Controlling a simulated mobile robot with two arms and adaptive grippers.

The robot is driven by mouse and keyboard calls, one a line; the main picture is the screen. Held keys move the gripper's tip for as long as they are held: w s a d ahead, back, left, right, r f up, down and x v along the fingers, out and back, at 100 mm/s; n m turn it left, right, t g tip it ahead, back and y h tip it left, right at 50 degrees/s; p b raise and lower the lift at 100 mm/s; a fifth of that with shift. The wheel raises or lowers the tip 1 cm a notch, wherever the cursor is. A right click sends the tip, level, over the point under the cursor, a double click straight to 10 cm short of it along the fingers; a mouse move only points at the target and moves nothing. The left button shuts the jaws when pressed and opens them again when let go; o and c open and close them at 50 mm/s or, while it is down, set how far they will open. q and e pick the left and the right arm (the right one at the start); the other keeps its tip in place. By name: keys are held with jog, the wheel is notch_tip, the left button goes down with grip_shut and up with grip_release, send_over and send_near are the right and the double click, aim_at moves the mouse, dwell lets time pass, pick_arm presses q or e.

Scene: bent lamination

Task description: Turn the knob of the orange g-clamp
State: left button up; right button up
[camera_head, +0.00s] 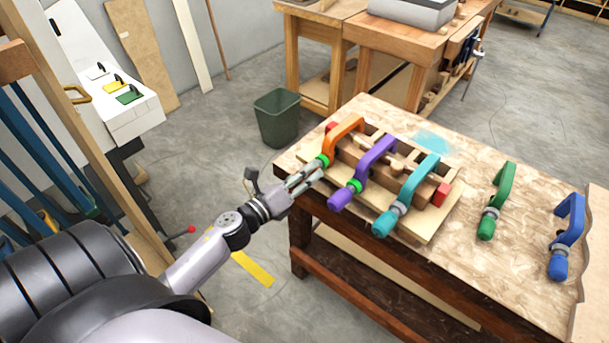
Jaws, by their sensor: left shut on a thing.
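The orange g-clamp (341,131) sits at the left end of the wooden lamination form (350,160) on the workbench. Its green ring (323,160) and knob end point down and left toward my arm. My left gripper (312,174) reaches in from the lower left and is shut on the knob of the orange g-clamp. Its fingers hide most of the knob. My right gripper is not in view.
A purple clamp (377,158) and a teal clamp (412,190) sit beside it on the form. A green clamp (497,200) and a blue clamp (567,236) are farther right on the bench (465,260). A dark green bin (277,117) stands on the floor behind.

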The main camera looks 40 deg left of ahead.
pick_arm(q)
jog(key=shift+r+m, duration=0.1)
jog(key=shift+m, duration=0.2)
jog(key=o, duration=1.1)
jog(key=shift+o, duration=0.2)
jog(key=s+a, duration=0.1)
jog(key=s, duration=1.1)
jog(key=shift+a, duration=0.3)
jog(key=shift+w, duration=0.1)
